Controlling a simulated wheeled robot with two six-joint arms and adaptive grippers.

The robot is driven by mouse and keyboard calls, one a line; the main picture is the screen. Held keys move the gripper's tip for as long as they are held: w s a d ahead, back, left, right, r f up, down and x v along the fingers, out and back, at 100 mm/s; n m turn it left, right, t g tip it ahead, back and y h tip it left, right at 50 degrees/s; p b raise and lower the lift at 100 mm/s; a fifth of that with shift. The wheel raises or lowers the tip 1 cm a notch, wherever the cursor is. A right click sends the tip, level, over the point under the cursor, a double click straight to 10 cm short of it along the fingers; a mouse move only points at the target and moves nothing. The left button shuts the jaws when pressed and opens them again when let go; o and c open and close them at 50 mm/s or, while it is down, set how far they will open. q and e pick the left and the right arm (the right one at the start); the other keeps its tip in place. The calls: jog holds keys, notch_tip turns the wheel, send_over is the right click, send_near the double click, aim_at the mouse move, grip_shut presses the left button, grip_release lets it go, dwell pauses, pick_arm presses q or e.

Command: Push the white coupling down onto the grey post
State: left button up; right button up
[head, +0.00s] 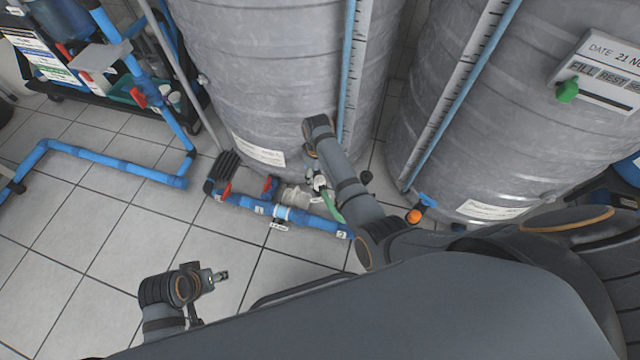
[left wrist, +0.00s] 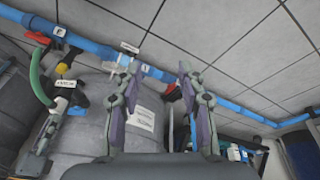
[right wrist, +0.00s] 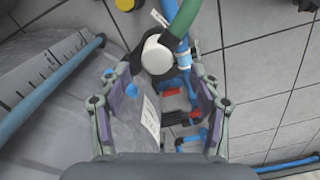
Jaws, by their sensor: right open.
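The white coupling (right wrist: 157,54) is a round white cap on a green hose (right wrist: 183,18) in the right wrist view. It also shows small in the head view (head: 319,183), beside my right gripper (head: 314,168). My right gripper (right wrist: 160,76) is open, one finger to each side below the coupling. A dark ring or collar lies around the coupling. I cannot clearly make out the grey post or whether the coupling touches it. My left gripper (head: 218,276) is away at the lower left; its fingers (left wrist: 157,70) are apart and empty in the left wrist view.
Blue pipe (head: 300,217) with red valve handles (head: 227,190) runs along the tiled floor. Two large grey tanks, left (head: 270,80) and right (head: 540,130), stand close behind my right arm. A black cart (head: 120,75) stands at the far left. Floor between is open.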

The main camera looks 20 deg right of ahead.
aim_at(320, 180)
jog(key=shift+f, duration=0.1)
jog(key=f+b, duration=0.2)
jog(key=f, duration=0.1)
jog(key=f+b, duration=0.1)
jog(key=f, duration=0.1)
jog(key=shift+s+d+f, duration=0.1)
jog(key=shift+s+d, duration=0.1)
jog(key=shift+d, duration=0.1)
pick_arm(q)
jog(key=f, duration=0.1)
jog(key=f+t, duration=0.1)
jog(key=d+f+t, duration=0.1)
jog(key=shift+w+d+f+h, duration=0.1)
jog(key=shift+w+f+h, duration=0.05)
jog(key=shift+w+h, duration=0.2)
pick_arm(e)
jog(key=c, duration=1.2)
